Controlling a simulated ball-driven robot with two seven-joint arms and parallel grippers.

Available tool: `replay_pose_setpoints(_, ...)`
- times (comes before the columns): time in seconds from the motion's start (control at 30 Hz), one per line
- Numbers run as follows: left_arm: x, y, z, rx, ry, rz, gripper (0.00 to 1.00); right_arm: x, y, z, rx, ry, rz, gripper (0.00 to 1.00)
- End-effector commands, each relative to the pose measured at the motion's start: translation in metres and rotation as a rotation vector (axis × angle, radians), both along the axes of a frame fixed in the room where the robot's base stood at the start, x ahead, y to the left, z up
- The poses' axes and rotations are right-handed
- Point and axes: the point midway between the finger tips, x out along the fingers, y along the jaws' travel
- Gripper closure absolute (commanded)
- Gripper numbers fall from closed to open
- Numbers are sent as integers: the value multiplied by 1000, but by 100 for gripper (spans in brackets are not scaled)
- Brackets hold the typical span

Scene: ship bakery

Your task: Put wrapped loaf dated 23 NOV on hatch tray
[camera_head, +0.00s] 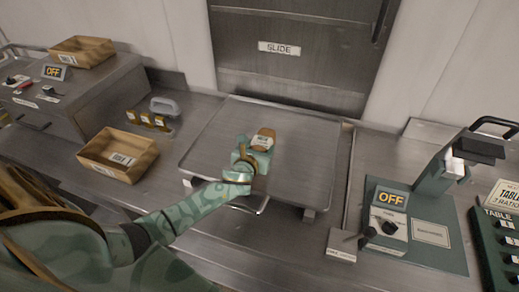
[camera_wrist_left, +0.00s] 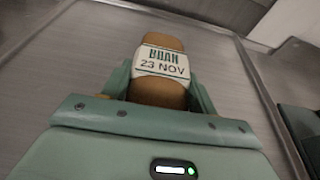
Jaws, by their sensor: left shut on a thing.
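The wrapped loaf (camera_head: 264,139) is brown with a white label. In the left wrist view the loaf (camera_wrist_left: 160,90) reads "23 NOV" on its label. My left gripper (camera_head: 250,150) is shut on the loaf, with one green finger on each side of it, as the left wrist view (camera_wrist_left: 160,85) also shows. The loaf is over the grey hatch tray (camera_head: 215,135), in its middle part. I cannot tell whether the loaf touches the tray. The tray lies below the hatch marked "SLIDE". My right gripper is not in view.
A wooden crate (camera_head: 130,172) stands left of the tray, and another crate (camera_head: 82,52) sits on the unit at the far left. A green device with an "OFF" sign (camera_head: 391,199) is at the right. The tray's surface around the loaf is clear.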

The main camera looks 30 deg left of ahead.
Motion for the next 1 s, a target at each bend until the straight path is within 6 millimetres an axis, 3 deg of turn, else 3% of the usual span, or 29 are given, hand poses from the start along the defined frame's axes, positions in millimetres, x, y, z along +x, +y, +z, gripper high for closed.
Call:
replay_pose_setpoints(0.17, 0, 0, -3, 1, -1, 0, 69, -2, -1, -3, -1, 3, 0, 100)
replay_pose_setpoints(0.2, 0, 0, -2, 1, 0, 0, 30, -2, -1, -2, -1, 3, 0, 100)
replay_pose_setpoints(0.23, 0, 0, -2, 1, 0, 0, 22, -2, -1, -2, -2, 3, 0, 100)
replay_pose_setpoints(0.27, 0, 0, -2, 1, 0, 0, 19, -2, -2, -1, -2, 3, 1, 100)
replay_pose_setpoints(0.63, -6, -1, 3, 1, 1, 0, 19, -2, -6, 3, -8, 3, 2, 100)
replay_pose_setpoints(1.0, -82, -19, 28, 1, 0, -1, 19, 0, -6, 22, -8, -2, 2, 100)
